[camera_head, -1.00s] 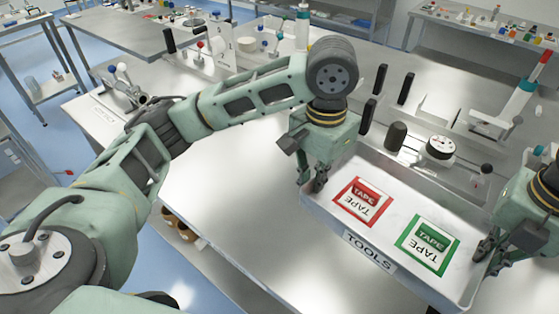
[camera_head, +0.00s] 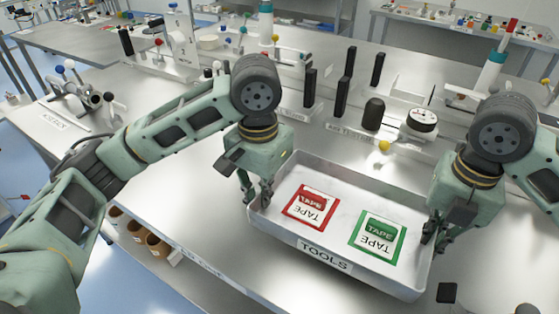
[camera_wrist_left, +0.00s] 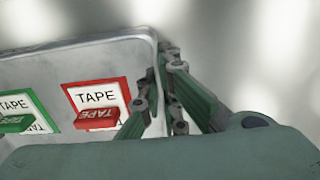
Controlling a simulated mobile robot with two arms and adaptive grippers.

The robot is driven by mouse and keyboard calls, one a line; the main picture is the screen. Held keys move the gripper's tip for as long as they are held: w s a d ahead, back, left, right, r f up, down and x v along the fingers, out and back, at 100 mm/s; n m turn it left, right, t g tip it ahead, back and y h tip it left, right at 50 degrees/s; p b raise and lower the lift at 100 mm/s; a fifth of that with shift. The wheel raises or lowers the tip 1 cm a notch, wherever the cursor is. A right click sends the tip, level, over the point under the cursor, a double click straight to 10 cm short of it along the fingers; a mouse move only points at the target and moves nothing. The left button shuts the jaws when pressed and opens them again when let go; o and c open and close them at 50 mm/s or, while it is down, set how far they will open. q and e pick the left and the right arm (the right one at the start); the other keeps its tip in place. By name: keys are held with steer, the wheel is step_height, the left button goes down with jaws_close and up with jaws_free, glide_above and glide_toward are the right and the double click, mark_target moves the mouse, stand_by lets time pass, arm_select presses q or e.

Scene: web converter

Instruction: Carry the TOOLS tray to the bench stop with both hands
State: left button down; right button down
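The grey metal TOOLS tray (camera_head: 400,283) is in front of me over the bench, with its TOOLS label on the near wall. It appears level. A red-bordered TAPE card (camera_head: 310,207) and a green-bordered TAPE card (camera_head: 377,238) lie in it, each with a small matching block. My left gripper (camera_head: 257,192) is at the tray's left wall; in the left wrist view its fingers (camera_wrist_left: 160,95) straddle and close on this wall. My right gripper (camera_head: 433,232) is at the right wall, seemingly closed on it. Whether the tray touches the bench is unclear.
Behind the tray stand a dial gauge (camera_head: 422,121), a yellow knob (camera_head: 384,146) and several black posts (camera_head: 347,70). A fixture with levers (camera_head: 80,88) is at the far left. Bare bench (camera_head: 190,190) lies left of the tray. Brown rolls (camera_head: 157,245) sit below the near edge.

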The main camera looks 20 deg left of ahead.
mark_target(263, 210)
arm_select(q)
steer(key=shift+r, duration=0.1)
arm_select(e)
steer(key=shift+r, duration=0.1)
